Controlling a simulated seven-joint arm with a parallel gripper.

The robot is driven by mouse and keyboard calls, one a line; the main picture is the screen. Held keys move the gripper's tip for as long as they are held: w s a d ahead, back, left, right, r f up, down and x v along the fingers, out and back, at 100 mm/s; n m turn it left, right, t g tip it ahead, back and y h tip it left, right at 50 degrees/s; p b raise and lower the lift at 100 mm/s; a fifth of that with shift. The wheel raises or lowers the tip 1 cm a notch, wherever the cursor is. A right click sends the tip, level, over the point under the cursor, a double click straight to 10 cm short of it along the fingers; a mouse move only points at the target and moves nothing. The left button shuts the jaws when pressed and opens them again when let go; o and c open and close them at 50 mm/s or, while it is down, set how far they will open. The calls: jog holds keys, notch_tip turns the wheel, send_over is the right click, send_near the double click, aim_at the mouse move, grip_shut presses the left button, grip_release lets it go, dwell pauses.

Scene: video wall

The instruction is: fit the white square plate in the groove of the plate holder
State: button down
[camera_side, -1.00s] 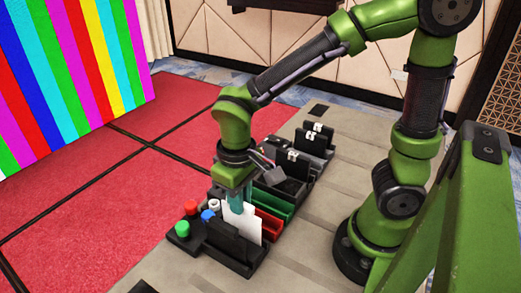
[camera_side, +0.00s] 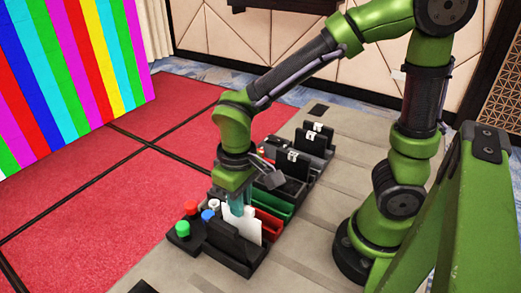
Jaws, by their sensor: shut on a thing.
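The white square plate (camera_side: 253,229) stands upright at the black plate holder (camera_side: 232,246), partly hidden behind the holder's front wall. My gripper (camera_side: 236,203) points down and is shut on the plate's upper edge. The plate's lower edge and the groove are hidden, so I cannot tell whether the plate is fully seated.
A black block with green (camera_side: 183,228), red and blue round pieces stands left of the holder. A red bin (camera_side: 268,223) and a green bin (camera_side: 275,204) lie behind it. Black fixtures (camera_side: 301,162) stand farther back.

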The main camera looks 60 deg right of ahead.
jog(key=shift+f, duration=0.1)
jog(key=c, duration=0.8)
grip_release()
jog(key=shift+r, duration=4)
